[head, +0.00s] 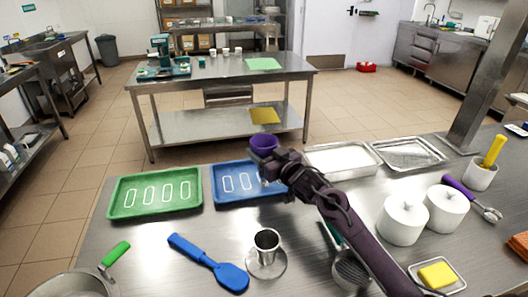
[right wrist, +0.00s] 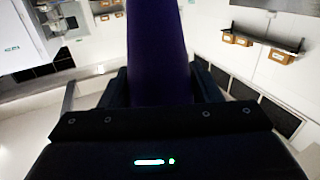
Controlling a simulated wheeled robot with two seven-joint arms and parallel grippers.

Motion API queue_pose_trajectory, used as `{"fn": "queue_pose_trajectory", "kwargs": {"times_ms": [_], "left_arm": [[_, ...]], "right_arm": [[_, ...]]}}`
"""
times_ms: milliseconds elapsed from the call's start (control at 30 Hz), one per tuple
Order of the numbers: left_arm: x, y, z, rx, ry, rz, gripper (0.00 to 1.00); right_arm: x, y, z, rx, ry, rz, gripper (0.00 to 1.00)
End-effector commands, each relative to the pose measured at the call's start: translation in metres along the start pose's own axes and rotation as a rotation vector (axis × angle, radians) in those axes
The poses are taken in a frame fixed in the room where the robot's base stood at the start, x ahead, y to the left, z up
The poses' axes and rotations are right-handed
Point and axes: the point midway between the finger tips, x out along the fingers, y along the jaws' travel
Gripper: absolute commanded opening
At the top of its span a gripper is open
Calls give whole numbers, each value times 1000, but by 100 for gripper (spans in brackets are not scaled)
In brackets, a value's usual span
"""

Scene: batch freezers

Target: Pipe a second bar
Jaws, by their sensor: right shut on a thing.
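My right gripper (head: 274,159) is shut on a purple piping bag (head: 263,143), over the back right part of the blue tray (head: 220,201). The bag's wide open end faces up; its lower end is hidden behind my gripper and arm. In the right wrist view the purple bag (right wrist: 157,50) stands between the jaws. The blue tray shows two white elongated outlines (head: 228,184) on its left half; its right part is covered by my arm. Whether any outline is filled I cannot tell. My left gripper is not in view.
A green tray (head: 113,209) with several white outlines lies left. Steel trays (head: 341,160), white jars (head: 403,220) and a yellow block (head: 437,275) are right.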

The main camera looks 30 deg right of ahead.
Motion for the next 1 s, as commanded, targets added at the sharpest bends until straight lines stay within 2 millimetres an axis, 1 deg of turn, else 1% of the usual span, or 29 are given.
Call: {"fn": "queue_pose_trajectory", "kwargs": {"times_ms": [267,800,1000], "left_arm": [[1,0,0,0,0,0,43],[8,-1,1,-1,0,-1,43],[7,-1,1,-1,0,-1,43]], "right_arm": [[2,1,-1,0,2,0,36],[21,9,0,0,1,1,36],[22,10,0,0,1,0,36]]}}
